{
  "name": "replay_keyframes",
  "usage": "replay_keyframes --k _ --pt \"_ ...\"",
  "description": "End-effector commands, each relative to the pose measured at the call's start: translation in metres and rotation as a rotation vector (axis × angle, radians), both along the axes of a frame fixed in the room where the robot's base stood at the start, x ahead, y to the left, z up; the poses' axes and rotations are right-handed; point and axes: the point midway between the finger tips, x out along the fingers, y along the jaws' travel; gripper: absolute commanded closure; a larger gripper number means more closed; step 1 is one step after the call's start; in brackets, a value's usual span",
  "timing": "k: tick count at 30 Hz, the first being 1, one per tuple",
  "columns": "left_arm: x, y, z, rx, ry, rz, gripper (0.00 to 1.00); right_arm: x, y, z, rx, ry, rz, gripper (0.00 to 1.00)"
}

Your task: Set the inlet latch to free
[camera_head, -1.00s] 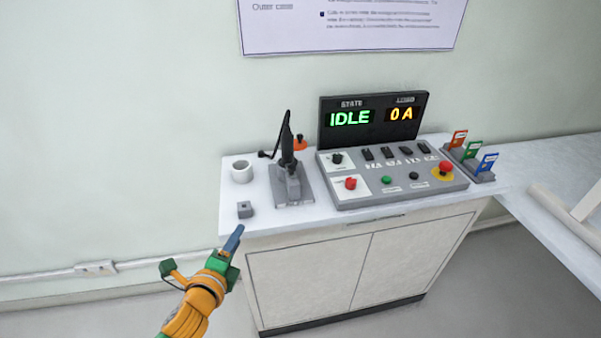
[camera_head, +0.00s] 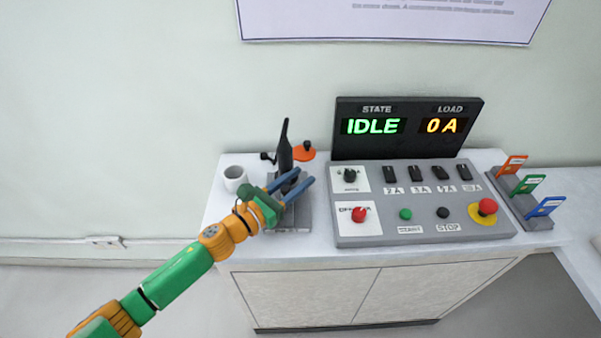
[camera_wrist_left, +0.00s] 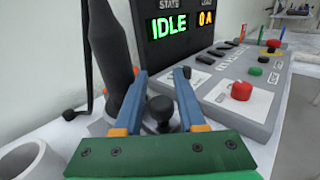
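No label naming the inlet latch is readable. A tall black handle (camera_head: 284,150) stands upright on a grey base plate (camera_head: 288,229) at the left of the bench; the handle also shows in the left wrist view (camera_wrist_left: 110,55). My left gripper (camera_head: 301,180) is over this base, with its two blue fingers apart. In the left wrist view, a round black knob (camera_wrist_left: 160,107) appears between the fingers (camera_wrist_left: 161,76), with gaps on both sides; I cannot tell its depth exactly. In the head view my gripper hides part of the base. My right gripper is not in view.
A white cup (camera_head: 235,178) stands left of the base. An orange piece with a black knob (camera_head: 304,152) is behind it. A control panel (camera_head: 420,230) with switches and buttons is to the right, below a display (camera_head: 405,125) reading IDLE and 0 A. Coloured tags (camera_head: 525,184) stand far right.

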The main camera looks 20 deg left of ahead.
Motion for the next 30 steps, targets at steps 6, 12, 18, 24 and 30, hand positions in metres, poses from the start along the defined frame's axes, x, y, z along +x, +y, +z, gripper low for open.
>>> replay_keyframes --k 6,12,18,24,30 --pt "0.0000 0.0001 0.0000 -0.001 0.000 0.000 1.00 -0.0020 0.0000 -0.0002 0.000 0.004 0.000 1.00" --pt "0.0000 0.0001 -0.0003 -0.002 0.001 0.000 1.00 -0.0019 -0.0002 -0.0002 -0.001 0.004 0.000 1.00" --pt "-0.0002 0.0001 -0.0008 -0.001 0.002 0.000 1.00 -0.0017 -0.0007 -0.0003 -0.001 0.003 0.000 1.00" --pt "-0.0004 0.0000 -0.0012 -0.001 0.003 0.000 1.00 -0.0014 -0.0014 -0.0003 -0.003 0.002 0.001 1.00" --pt "-0.0004 -0.0001 -0.0015 -0.001 0.004 0.000 1.00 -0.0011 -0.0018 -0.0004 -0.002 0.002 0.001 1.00"
